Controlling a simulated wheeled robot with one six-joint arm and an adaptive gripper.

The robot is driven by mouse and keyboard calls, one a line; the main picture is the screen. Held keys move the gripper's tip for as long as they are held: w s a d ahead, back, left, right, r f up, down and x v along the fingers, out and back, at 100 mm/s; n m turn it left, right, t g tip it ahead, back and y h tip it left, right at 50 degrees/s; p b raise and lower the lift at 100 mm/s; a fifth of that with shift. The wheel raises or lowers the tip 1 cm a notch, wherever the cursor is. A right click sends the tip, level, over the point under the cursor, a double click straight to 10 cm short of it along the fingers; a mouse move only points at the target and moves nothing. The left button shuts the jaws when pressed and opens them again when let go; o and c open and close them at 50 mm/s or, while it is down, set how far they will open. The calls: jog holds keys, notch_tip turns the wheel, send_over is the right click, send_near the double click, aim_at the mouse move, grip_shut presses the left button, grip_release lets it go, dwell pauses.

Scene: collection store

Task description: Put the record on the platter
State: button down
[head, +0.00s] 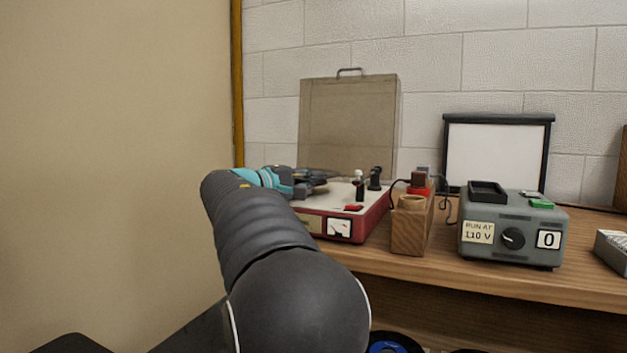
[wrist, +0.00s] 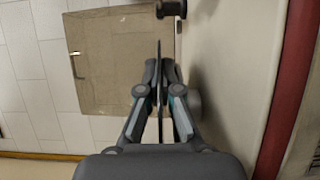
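The record player (head: 325,226) has a red body, a cream deck and a raised tan lid (head: 350,120); the lid also shows at left in the wrist view (wrist: 110,65). My gripper (head: 305,178) is over the deck's left part. In the wrist view my gripper (wrist: 159,88) is shut on the record (wrist: 159,50), a thin dark disc seen edge-on. The record lies roughly parallel to the cream deck (wrist: 235,80), with a gap between them. The platter is largely hidden by my gripper and the record; I cannot make it out clearly.
Dark knobs (head: 375,178) stand on the deck's right. A wooden block (head: 408,232), a grey-green transformer box (head: 513,242) labelled "RUN AT 110 V" and a white framed panel (head: 497,155) are farther right. A blue-labelled disc (head: 388,347) lies below the table. A tan wall fills the left.

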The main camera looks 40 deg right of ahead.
jog(key=shift+f, duration=0.1)
dwell(0.3)
jog(key=c, duration=1.2)
grip_release()
jog(key=shift+c, duration=0.2)
jog(key=shift+f, duration=0.1)
jog(key=shift+f, duration=0.1)
jog(key=shift+a, duration=0.1)
jog(key=a, duration=1.2)
jog(key=shift+w+r, duration=0.25)
jog(key=shift+w, duration=0.05)
